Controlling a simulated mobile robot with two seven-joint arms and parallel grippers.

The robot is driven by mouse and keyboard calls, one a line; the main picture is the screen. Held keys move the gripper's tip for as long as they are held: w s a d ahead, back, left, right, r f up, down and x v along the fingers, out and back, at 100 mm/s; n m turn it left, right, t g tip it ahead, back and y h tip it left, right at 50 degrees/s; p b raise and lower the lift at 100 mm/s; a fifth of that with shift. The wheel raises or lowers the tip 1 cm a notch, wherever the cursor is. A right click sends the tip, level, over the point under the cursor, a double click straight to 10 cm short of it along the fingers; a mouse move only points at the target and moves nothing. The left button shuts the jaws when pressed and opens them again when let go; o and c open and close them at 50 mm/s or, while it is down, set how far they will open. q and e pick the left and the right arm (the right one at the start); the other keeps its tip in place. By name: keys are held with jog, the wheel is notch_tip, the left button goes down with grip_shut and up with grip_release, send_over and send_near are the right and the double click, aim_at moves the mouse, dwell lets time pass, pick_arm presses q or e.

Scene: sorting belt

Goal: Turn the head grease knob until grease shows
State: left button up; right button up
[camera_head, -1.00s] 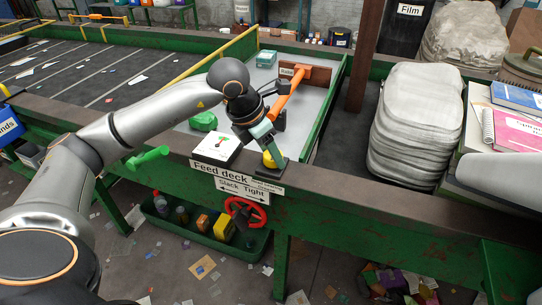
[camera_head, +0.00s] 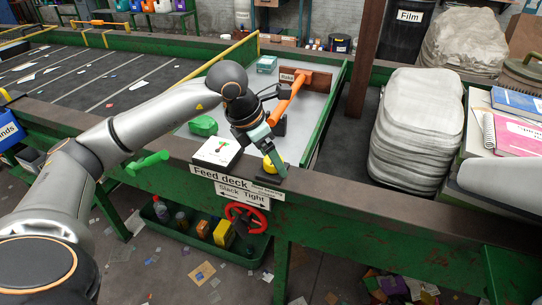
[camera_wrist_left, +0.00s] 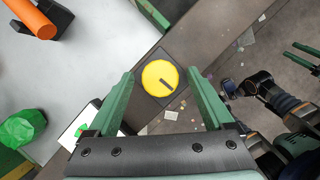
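A round yellow knob (camera_head: 270,163) with a dark slot mark sits on a dark square base at the front edge of the feed deck. In the left wrist view the knob (camera_wrist_left: 155,72) shows fully, between and just ahead of the fingertips. My left gripper (camera_head: 276,158) is over the knob, pointing down. In the wrist view its green fingers (camera_wrist_left: 160,76) are spread, one on each side of the knob, with nothing held. I cannot tell how far above it they are. My right gripper (camera_wrist_left: 303,56) shows at the wrist view's right edge, its two green fingers apart. I cannot make out grease.
A white box (camera_head: 217,152) with a green and red mark stands left of the knob. Beyond are a green lump (camera_head: 203,126) and an orange-handled rake (camera_head: 288,98). A green lever (camera_head: 148,163) and red handwheel (camera_head: 246,217) are on the frame. A "Slack Tight" sign (camera_head: 242,193) hangs below.

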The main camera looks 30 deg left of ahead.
pick_arm(q)
jog(key=v, duration=1.2)
jog(key=shift+s+r, duration=0.15)
jog(key=shift+r, duration=0.1)
jog(key=shift+a+f, duration=0.1)
